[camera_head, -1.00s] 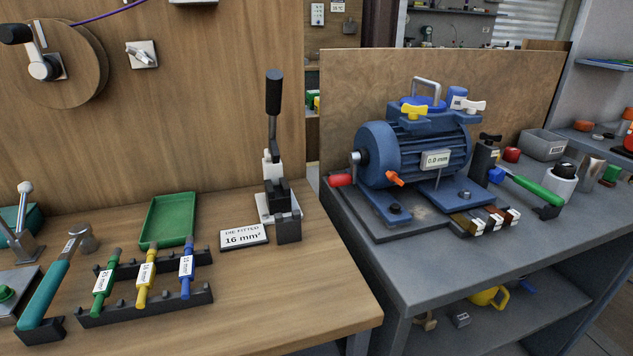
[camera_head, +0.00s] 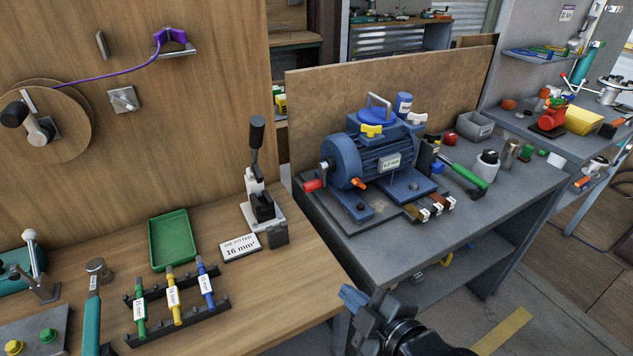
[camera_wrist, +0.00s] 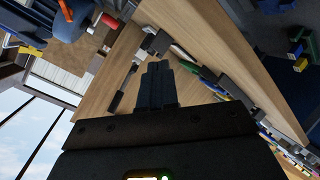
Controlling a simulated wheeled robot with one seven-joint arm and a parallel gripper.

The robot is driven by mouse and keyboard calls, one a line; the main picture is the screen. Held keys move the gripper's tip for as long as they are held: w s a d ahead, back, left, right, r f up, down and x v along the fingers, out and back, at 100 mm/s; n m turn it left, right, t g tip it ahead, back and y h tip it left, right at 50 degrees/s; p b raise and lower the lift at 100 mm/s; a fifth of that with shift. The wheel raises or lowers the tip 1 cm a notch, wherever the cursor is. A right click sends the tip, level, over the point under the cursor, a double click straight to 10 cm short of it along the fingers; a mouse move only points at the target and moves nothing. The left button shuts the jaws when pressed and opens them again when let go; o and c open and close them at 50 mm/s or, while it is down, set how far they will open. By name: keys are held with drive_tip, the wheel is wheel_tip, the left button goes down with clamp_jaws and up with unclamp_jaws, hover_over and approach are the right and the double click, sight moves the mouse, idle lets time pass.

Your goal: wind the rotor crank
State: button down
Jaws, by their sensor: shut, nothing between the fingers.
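The rotor crank shows in the head view as a red grip (camera_head: 314,185) on a short arm at the left end face of the blue motor (camera_head: 368,152). The motor sits on a dark plate on the grey bench. My gripper (camera_head: 350,298) is shut and empty, low in front of the gap between the two benches, well apart from the crank and nearer to me. In the wrist view my shut fingers (camera_wrist: 157,70) point past a wooden bench top. Blue parts with a red piece show at that view's upper left; I cannot tell for sure that this is the crank.
The wooden bench (camera_head: 290,290) on the left holds a green tray (camera_head: 172,240), a rack of coloured tools and a lever press (camera_head: 262,205). An orange wing handle (camera_head: 359,183) sticks out near the crank. A brown board (camera_head: 300,110) stands behind the motor. Open floor shows at lower right.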

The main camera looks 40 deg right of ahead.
drive_tip(key=w+d+r+n, duration=0.2)
drive_tip(key=w+d+n, duration=0.2)
drive_tip(key=w+d, duration=0.45)
drive_tip(key=n, duration=0.4)
approach(316, 189)
drive_tip(key=shift+g+h, duration=0.3)
drive_tip(key=shift+g, duration=0.1)
drive_tip(key=x, duration=0.2)
drive_tip(key=p+x, duration=0.1)
drive_tip(key=x, duration=0.1)
drive_tip(key=r+p+x, duration=0.1)
drive_tip(key=x, duration=0.1)
drive_tip(key=shift+w+a+f, duration=0.15)
drive_tip(key=shift+w+a, duration=0.05)
drive_tip(key=shift+w, duration=0.3)
drive_tip(key=shift+w+f+t+b, duration=0.15)
drive_tip(key=shift+f+t+b, duration=0.3)
drive_tip(key=shift+b, duration=1.4)
